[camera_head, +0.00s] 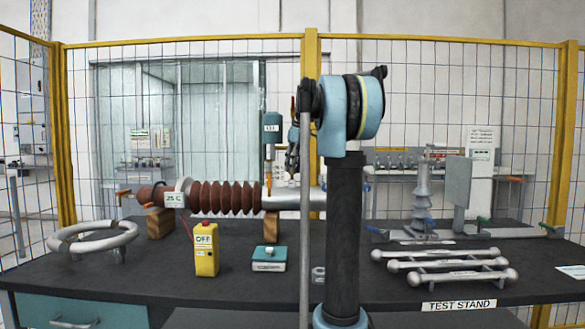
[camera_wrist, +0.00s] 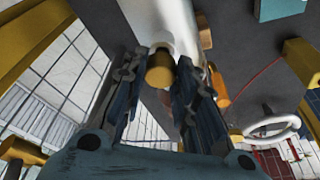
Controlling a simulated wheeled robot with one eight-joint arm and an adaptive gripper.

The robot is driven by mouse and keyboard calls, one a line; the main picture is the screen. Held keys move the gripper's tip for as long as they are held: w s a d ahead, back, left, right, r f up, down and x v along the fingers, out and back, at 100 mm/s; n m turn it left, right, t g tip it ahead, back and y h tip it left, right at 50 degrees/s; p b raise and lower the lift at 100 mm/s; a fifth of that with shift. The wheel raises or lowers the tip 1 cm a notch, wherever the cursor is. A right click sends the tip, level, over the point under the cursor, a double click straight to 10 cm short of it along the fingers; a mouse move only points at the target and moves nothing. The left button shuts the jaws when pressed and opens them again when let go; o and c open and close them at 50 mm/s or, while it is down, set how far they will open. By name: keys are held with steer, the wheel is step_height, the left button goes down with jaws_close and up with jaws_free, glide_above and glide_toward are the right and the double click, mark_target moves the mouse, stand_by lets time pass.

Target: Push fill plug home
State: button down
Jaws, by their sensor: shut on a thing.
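The bushing lies across the bench in the head view, with a brown ribbed body (camera_head: 222,197) and a pale metal tube (camera_head: 290,201) to its right. The tube also shows in the wrist view (camera_wrist: 165,22). The fill plug, a short brass cylinder (camera_wrist: 160,68), sits between my gripper's fingers (camera_wrist: 166,76) at the tube's near side. My gripper (camera_head: 292,168) is above the tube in the head view, shut on the plug. Its body hides part of the view below. I cannot tell how deep the plug sits in the tube.
A teal instrument with an orange tip (camera_head: 271,130) stands upright just left of my gripper. A yellow OFF box (camera_head: 206,250), a teal-and-white box (camera_head: 269,259) and a grey ring (camera_head: 92,239) are on the dark bench. Metal rods (camera_head: 440,264) lie at right. Wire fencing (camera_head: 185,90) stands behind.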

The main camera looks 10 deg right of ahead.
steer(key=shift+f, duration=1.1)
steer(key=c, duration=1.2)
jaws_free()
steer(key=shift+r, duration=0.1)
steer(key=v, duration=1.1)
steer(key=shift+r, duration=0.35)
steer(key=shift+s+d, duration=0.1)
steer(key=shift+s, duration=0.1)
